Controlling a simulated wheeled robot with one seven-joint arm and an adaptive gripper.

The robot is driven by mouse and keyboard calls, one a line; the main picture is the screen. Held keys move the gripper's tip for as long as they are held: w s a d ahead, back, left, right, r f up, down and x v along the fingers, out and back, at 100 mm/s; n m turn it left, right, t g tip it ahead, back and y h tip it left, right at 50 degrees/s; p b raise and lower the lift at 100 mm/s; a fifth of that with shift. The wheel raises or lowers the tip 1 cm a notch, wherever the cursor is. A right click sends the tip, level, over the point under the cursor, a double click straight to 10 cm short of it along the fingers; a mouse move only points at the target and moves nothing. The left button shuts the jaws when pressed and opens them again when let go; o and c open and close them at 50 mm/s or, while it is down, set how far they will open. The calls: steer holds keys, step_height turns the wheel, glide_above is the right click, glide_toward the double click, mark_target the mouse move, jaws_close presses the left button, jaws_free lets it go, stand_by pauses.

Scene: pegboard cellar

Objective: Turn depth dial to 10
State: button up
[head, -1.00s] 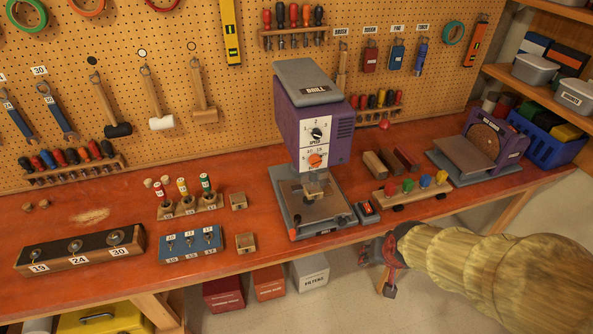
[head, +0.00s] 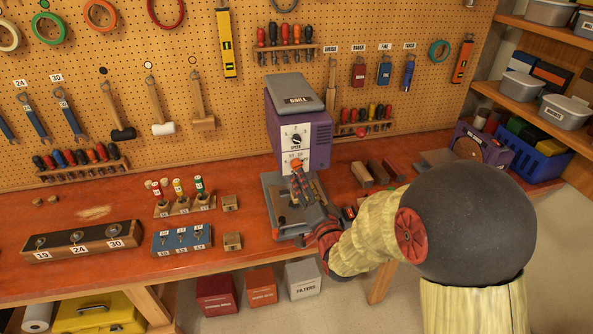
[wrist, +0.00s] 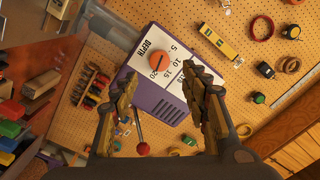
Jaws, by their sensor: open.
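The drill press (head: 318,137) has a purple head with a white front panel. The orange depth dial (wrist: 158,61) sits on that panel beside the word DEPTH, with 5, 10, 15 and 20 printed around it. I cannot read which number its pointer faces.
The speed dial (head: 297,140) sits above on the same panel. A red-knobbed lever (wrist: 143,149) shows low between my fingers. Wooden blocks (head: 362,174) lie right of the press, and a blue block with keys (head: 181,239) stands to its left.

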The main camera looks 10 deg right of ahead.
mark_target(298, 166)
steer(key=w, duration=0.7)
steer(key=shift+w+a, duration=0.1)
steer(key=shift+w, duration=0.1)
steer(key=shift+c, duration=0.2)
steer(key=c, duration=1.1)
